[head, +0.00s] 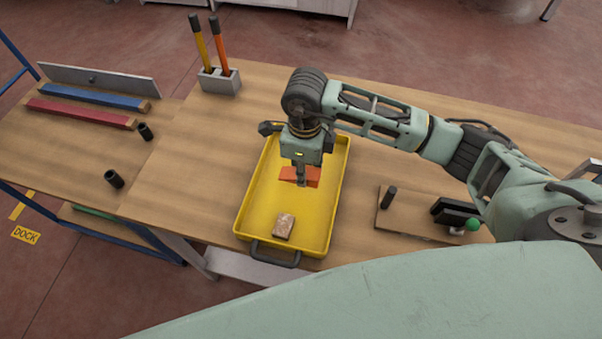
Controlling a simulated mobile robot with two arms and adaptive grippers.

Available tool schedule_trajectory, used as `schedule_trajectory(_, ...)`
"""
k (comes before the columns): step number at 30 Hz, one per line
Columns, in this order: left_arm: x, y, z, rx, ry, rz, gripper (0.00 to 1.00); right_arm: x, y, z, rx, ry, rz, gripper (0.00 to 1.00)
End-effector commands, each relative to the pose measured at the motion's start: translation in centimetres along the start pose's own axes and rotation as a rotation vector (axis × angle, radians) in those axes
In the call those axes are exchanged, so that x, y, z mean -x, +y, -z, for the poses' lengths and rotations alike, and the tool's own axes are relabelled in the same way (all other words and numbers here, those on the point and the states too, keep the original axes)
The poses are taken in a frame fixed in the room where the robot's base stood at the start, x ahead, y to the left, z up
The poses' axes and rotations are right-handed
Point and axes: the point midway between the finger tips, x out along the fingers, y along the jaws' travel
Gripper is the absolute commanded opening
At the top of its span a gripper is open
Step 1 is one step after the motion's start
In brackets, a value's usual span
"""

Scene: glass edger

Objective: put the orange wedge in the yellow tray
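The yellow tray (255,213) lies on the wooden table near its front edge, with a dark handle at its near end. My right gripper (301,181) reaches in from the right and points down over the middle of the tray. The orange wedge (314,177) is at its fingertips and shows on both sides of them; the gripper looks shut on it. I cannot tell whether the wedge touches the tray floor. A brown speckled block (284,226) lies in the near part of the tray. My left gripper is not in view.
A board (402,222) with a dark peg and a black tool with a green knob is right of the tray. A grey holder (220,82) with two handled tools stands behind. Blue (95,97) and red bars and two black cylinders (114,179) lie left.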

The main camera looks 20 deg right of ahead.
Motion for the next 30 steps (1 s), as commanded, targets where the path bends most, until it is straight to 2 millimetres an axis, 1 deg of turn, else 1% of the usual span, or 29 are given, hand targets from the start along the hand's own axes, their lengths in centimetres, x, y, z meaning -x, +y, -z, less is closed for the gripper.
schedule_trajectory(2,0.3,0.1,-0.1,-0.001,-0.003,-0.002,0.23,-0.3,0.2,-0.6,0.000,0.001,0.000,0.03)
schedule_trajectory(5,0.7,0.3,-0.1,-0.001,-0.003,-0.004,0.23,-1.0,0.3,-0.7,-0.001,0.002,-0.002,0.03)
schedule_trajectory(9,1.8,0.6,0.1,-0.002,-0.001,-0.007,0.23,-3.0,0.3,-0.6,-0.002,0.003,-0.003,0.03)
schedule_trajectory(12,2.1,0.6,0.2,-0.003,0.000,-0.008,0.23,-4.1,0.3,-0.7,0.001,0.001,-0.001,0.03)
schedule_trajectory(15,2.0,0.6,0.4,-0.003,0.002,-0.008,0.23,-4.5,0.2,-0.7,0.001,0.000,0.001,0.03)
schedule_trajectory(20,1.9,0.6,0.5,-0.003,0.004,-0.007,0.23,-4.5,0.2,-0.7,0.002,0.000,0.001,0.03)
schedule_trajectory(24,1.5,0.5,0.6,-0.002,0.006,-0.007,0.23,-5.0,0.2,-0.7,0.002,0.000,0.001,0.03)
schedule_trajectory(25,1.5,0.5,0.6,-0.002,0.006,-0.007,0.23,-4.9,0.2,-0.7,0.002,0.000,0.001,0.32)
schedule_trajectory(30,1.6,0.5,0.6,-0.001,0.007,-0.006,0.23,-4.8,0.2,-0.7,0.001,0.001,0.001,0.46)
